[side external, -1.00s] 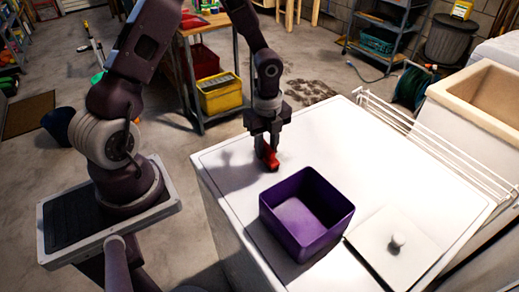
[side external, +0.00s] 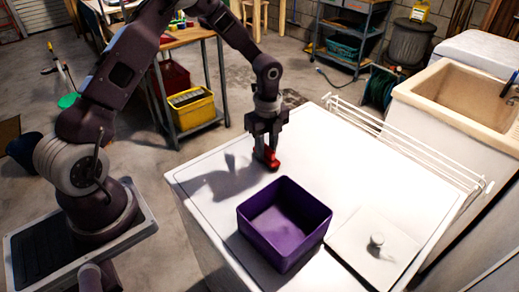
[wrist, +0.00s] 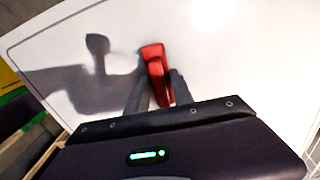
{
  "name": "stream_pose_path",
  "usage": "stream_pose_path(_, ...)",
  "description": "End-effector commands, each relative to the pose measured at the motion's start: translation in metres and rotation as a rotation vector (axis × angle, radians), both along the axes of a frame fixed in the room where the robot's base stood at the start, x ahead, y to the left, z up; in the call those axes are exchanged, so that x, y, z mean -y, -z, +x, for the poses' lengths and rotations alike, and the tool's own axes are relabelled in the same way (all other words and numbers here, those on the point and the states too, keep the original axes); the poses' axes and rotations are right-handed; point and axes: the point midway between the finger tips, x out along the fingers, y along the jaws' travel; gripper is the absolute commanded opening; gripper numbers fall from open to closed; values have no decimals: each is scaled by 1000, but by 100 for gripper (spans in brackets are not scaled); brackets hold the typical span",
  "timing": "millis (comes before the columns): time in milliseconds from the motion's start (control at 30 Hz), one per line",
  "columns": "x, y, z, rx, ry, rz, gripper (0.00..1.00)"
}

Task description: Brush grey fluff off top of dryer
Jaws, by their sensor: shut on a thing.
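My gripper (side external: 266,147) is over the far part of the white dryer top (side external: 350,175). It is shut on a red object (side external: 268,158), seemingly the brush, which points down at the dryer top. The red object also shows in the wrist view (wrist: 155,68), between my dark fingers (wrist: 157,92). Whether its lower end touches the surface I cannot tell. I see no grey fluff; dark shadows of my arm lie on the white surface.
An open purple bin (side external: 290,240) stands on the dryer top, nearer the camera than my gripper. A white lid-like square with a knob (side external: 365,260) lies right of it. A white rack (side external: 400,140) runs along the far right edge, beside a sink (side external: 470,95).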

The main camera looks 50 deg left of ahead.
Motion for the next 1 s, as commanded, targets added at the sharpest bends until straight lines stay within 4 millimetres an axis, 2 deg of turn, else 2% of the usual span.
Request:
stream_pose_path(33,4,0,0,-1,2,0,0)
stream_pose_path(1000,2,0,-90,-3,-2,1,0)
